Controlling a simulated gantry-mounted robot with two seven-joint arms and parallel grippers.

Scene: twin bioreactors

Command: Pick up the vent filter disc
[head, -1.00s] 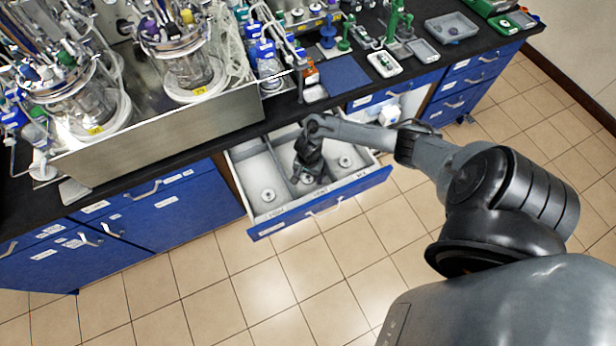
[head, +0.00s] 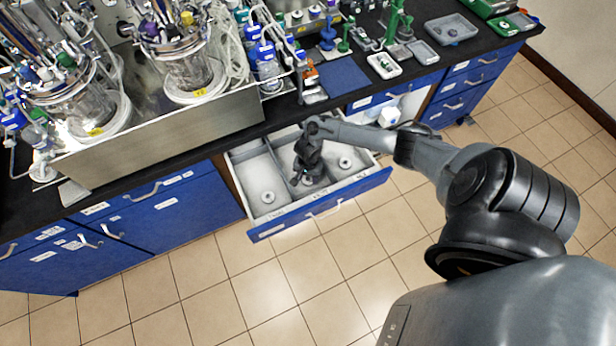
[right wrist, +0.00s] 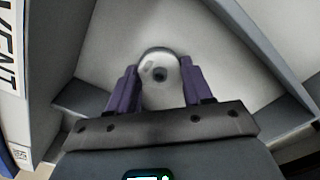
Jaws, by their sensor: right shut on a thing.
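In the head view, my right gripper (head: 306,178) reaches down into that compartment and hides most of the disc. Whether the disc touches the drawer floor is unclear. My left gripper is not in view.
Grey dividers stand close on both sides of my right gripper. The black bench top (head: 283,131) overhangs behind the drawer. Open floor lies in front.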

